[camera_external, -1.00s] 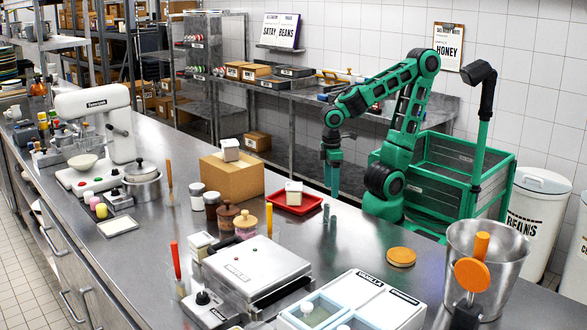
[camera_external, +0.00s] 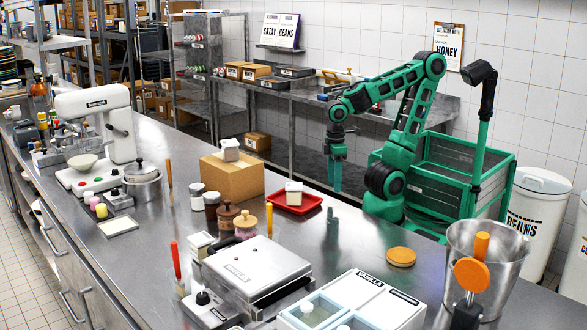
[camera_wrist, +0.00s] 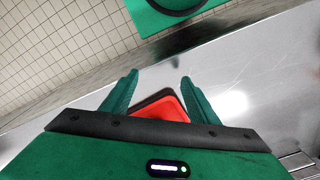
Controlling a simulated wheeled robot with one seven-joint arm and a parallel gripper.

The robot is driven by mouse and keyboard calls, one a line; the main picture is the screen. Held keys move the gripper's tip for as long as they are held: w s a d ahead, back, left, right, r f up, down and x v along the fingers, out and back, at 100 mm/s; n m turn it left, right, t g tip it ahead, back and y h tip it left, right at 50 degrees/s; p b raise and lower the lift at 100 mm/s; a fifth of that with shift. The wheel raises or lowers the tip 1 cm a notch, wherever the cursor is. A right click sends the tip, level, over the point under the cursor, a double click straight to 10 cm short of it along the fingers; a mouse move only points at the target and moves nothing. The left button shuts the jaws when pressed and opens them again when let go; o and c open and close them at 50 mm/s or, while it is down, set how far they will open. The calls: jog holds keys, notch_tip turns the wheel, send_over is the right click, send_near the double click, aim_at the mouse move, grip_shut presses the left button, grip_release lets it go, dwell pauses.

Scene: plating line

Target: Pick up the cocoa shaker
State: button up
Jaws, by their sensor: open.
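A dark brown jar with a pale lid (camera_external: 212,206) stands on the steel counter in front of the cardboard box; it looks like the cocoa shaker, but I cannot read a label. A similar jar with lighter contents (camera_external: 197,196) stands just left of it. My gripper (camera_external: 337,188) hangs fingers down by the counter's far edge, right of the red tray and well apart from the jars. In the wrist view my gripper (camera_wrist: 160,76) is open, with nothing between its fingers. Neither jar shows in the wrist view.
The red tray (camera_external: 308,208) holds a white block (camera_external: 293,193); the tray also shows in the wrist view (camera_wrist: 165,108). The cardboard box (camera_external: 222,186) rises behind the jars.

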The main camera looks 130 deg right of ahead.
notch_tip(320, 180, up, 8)
jog(key=m+t+h, duration=0.1)
jog(key=t+h, duration=0.7)
jog(key=t, duration=0.2)
send_near(212, 198)
notch_tip(212, 198, up, 3)
jog(key=s+d, duration=0.1)
jog(key=s, duration=0.1)
jog(key=shift+t, duration=0.4)
jog(key=w+d+f, duration=0.2)
jog(key=f, duration=0.1)
jog(key=w+d+f, duration=0.2)
jog(key=w, duration=0.1)
jog(key=w+d+f, duration=0.2)
jog(key=w+f, duration=0.1)
jog(key=shift+d+f, duration=0.35)
jog(key=shift+c, duration=0.3)
jog(key=c, duration=0.8)
